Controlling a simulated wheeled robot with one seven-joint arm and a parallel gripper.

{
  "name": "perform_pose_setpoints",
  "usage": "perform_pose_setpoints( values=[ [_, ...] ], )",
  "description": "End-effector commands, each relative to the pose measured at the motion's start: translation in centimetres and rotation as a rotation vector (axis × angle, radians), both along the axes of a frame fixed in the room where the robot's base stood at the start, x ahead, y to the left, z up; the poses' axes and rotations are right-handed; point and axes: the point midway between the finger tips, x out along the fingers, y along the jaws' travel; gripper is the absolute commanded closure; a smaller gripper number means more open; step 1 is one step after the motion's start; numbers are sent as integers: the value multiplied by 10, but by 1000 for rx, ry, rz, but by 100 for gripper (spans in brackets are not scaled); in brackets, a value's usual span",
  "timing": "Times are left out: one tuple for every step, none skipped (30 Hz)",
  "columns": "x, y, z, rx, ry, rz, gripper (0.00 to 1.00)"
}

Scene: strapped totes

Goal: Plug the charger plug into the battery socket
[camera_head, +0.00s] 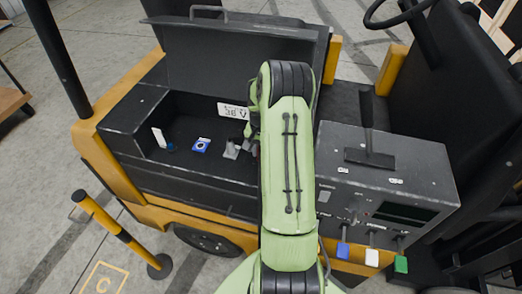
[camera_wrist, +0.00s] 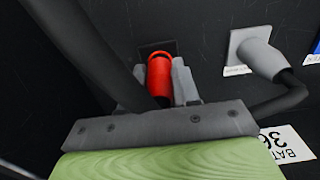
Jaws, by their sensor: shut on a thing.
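The red charger plug (camera_wrist: 160,78) is between the two grey fingers of my gripper (camera_wrist: 162,82) in the wrist view. My gripper is shut on it. The plug's far end lies at a dark square plate (camera_wrist: 156,47), which looks like the battery socket. I cannot tell whether the plug is in it or just in front. In the head view my green arm reaches into the open compartment and hides the plug and most of my gripper.
A grey connector (camera_wrist: 258,52) with a black cable sits to the right of the plug; it also shows in the head view (camera_head: 231,150). A thick black cable (camera_wrist: 85,40) crosses the left. A blue piece (camera_head: 201,145) and the compartment's raised lid (camera_head: 235,60) are nearby.

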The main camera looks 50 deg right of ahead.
Motion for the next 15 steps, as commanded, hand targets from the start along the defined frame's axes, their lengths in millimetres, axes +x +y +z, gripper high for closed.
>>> perform_pose_setpoints(
  values=[
    [0, 0, -1, -1, 0, 0, 100],
    [0, 0, -1, 0, 0, 0, 100],
    [0, 0, -1, 0, 0, 0, 100],
    [0, 0, -1, 0, 0, 0, 100],
    [0, 0, -1, 0, 0, 0, 100],
    [0, 0, -1, 0, 0, 0, 100],
    [0, 0, -1, 0, 0, 0, 100],
    [0, 0, -1, 0, 0, 0, 100],
    [0, 0, -1, 0, 0, 0, 100],
    [0, 0, -1, 0, 0, 0, 100],
    [0, 0, -1, 0, 0, 0, 100],
    [0, 0, -2, -1, 0, 0, 100],
    [0, 0, -3, 0, 0, 0, 100],
    [0, 0, -3, -1, 0, 0, 100],
    [0, 0, -4, 0, 0, 0, 100]
  ],
)
